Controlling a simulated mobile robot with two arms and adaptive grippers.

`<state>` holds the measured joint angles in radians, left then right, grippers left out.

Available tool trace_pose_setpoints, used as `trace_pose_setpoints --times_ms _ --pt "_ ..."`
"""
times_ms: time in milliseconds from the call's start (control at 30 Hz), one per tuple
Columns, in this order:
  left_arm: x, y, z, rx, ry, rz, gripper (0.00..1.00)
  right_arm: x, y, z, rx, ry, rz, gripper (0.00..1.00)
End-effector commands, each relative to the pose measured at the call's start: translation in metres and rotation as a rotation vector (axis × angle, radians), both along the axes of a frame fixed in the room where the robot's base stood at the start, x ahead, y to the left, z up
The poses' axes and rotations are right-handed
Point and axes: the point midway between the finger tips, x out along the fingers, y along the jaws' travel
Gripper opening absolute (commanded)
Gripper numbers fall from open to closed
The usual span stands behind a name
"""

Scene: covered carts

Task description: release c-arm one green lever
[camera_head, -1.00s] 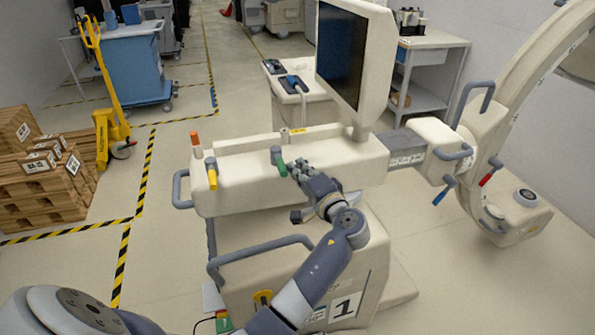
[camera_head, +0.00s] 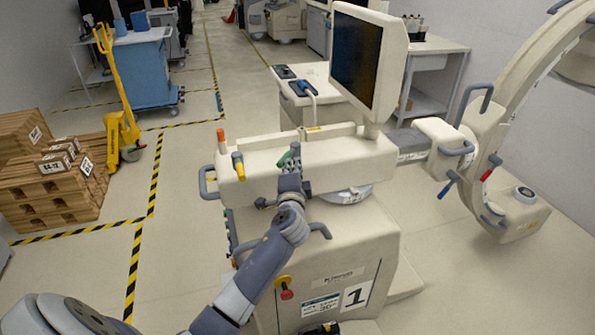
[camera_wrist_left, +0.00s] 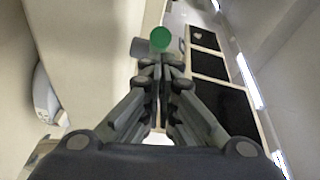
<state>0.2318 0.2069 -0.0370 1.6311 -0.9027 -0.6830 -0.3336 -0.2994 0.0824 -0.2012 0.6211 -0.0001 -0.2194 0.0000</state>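C-arm one is the cream cart marked "1" (camera_head: 335,262), with a monitor on top and the C-shaped arm at the right. Its green lever (camera_head: 284,159) is on the front of the upper body and slants down to the left from its grey hub. My left gripper (camera_head: 291,170) is right at this lever and partly covers its surroundings. In the left wrist view its fingers (camera_wrist_left: 160,72) are closed together, with the lever's round green end (camera_wrist_left: 160,38) just beyond the tips. Nothing shows between the fingers; whether they touch the lever is unclear. My right gripper is out of view.
A yellow lever (camera_head: 238,166) and an orange-tipped post (camera_head: 221,140) stand left of the green lever. A grey handle (camera_head: 207,184) sticks out at the cart's left end.

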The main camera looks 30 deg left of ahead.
Motion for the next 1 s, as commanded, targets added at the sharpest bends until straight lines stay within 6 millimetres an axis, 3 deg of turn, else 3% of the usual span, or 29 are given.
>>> trace_pose_setpoints --times_ms 200,400,600,1000 --pt "0.001 0.017 0.000 0.001 0.002 0.004 0.00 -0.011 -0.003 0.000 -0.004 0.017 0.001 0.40" --pt "-0.001 0.027 0.000 0.000 0.001 0.003 0.00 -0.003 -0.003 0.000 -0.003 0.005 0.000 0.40" --pt "-0.003 0.033 -0.001 0.000 0.001 0.005 0.00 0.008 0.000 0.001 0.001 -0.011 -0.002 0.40" --pt "-0.004 0.037 -0.001 0.001 0.004 0.010 0.00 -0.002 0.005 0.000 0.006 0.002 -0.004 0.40"
